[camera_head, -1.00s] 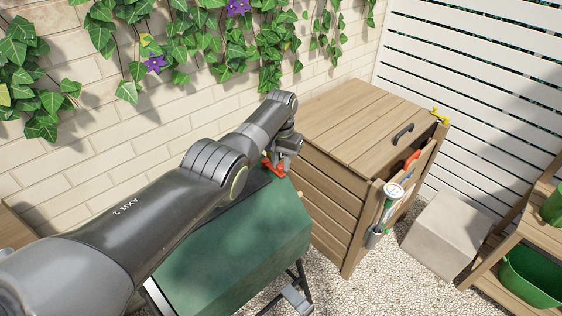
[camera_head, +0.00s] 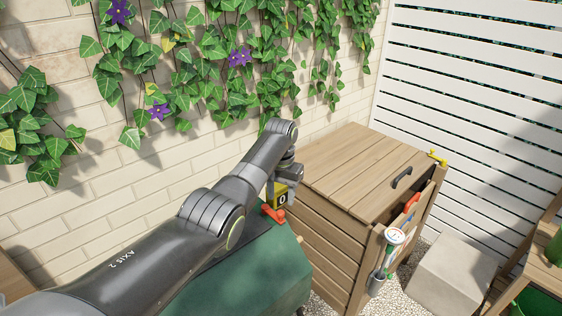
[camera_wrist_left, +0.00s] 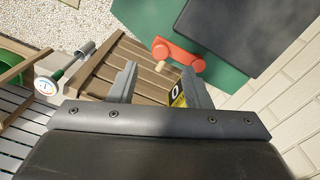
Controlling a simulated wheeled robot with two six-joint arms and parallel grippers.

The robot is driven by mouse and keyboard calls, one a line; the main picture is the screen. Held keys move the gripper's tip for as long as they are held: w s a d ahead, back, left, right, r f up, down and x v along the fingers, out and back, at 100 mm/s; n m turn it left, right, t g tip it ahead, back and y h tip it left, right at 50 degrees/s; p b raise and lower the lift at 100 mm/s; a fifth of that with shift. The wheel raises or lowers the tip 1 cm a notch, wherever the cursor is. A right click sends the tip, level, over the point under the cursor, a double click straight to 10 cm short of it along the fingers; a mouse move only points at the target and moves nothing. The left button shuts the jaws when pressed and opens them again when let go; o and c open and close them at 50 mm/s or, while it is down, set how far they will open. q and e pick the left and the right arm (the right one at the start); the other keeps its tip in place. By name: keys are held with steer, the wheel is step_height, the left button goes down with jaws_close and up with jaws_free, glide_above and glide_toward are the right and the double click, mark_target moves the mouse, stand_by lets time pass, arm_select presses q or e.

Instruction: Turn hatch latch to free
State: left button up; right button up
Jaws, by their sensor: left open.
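A red-orange latch (camera_head: 272,214) lies on top of the green box (camera_head: 245,262), near its far right end. In the left wrist view, the latch (camera_wrist_left: 178,53) is a short bar with rounded ends beside a dark lid panel (camera_wrist_left: 235,30). My left gripper (camera_head: 288,180) is above the latch, pointing down, with its jaws open and empty. In the left wrist view its fingertips (camera_wrist_left: 158,72) are apart, just short of the latch. A yellow tag marked "0" (camera_head: 281,195) shows below the gripper, partly hidden by a finger in the wrist view. My right gripper is not in view.
A wooden chest (camera_head: 355,170) stands right of the green box, with a black handle (camera_head: 401,178), a yellow fitting (camera_head: 437,157) and a gauge-topped tool (camera_head: 394,238) at its front. A pale block (camera_head: 452,275) is farther right. An ivy-covered brick wall runs behind.

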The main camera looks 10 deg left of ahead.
arm_select(q)
step_height(320, 180, up, 12)
steer(key=b, duration=0.2)
steer(key=shift+b, duration=0.3)
steer(key=shift+f, duration=0.15)
